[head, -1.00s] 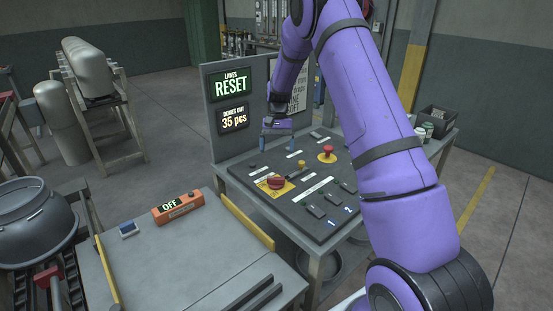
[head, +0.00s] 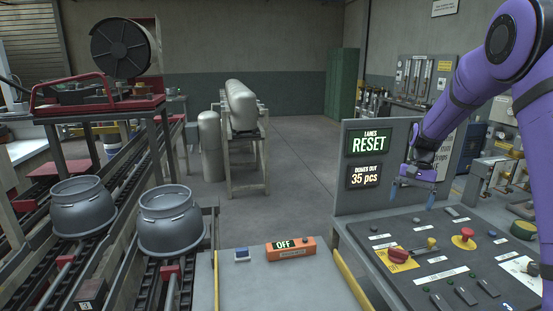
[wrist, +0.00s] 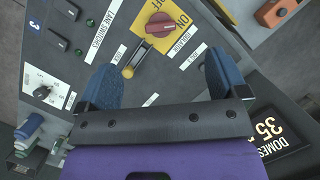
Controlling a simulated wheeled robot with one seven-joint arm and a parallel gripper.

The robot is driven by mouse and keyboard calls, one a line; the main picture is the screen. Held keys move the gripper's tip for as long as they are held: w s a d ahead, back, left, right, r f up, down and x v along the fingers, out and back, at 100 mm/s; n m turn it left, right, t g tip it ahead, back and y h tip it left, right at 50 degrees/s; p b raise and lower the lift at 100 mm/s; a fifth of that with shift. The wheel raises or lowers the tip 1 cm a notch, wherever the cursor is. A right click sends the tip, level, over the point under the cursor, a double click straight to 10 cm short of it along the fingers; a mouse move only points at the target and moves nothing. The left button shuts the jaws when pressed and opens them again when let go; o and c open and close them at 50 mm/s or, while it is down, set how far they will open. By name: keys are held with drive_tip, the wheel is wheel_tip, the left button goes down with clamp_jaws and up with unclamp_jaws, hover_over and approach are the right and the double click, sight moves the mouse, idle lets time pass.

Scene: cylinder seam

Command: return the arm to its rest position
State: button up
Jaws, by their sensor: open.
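My gripper (head: 412,190) hangs over the far part of the dark control panel (head: 403,282), in front of the upright sign board. Its two blue fingers are apart with nothing between them. The wrist view shows the gripper (wrist: 158,80) above the panel, with the yellow-handled lever (wrist: 135,58) and the red rotary switch (wrist: 166,25) ahead of the fingers. My purple arm comes in from the right of the head view.
The sign board (head: 390,135) reads "LANES RESET" and "DOMES OUT 35 pcs". A red mushroom button (head: 463,236) stands on the panel. An orange box (head: 291,248) reading "OFF" sits on the bench. Grey domes (head: 171,220) rest on rails at left.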

drive_tip(key=s+a+r+n+t, duration=0.2)
drive_tip(key=s+a+r, duration=0.2)
drive_tip(key=s+r, duration=0.65)
drive_tip(key=s+a+r+n+t+h, duration=0.1)
drive_tip(key=s+a+r+n+t, duration=0.1)
drive_tip(key=s, duration=1.1)
drive_tip(key=s+a+r+n+t+h, duration=0.1)
drive_tip(key=s+a+r+n+t, duration=0.1)
drive_tip(key=s, duration=1.1)
wheel_tip(320, 180, up, 4)
drive_tip(key=shift+a+f+t, duration=0.1)
drive_tip(key=shift+a+t, duration=0.75)
drive_tip(key=shift+t, duration=0.15)
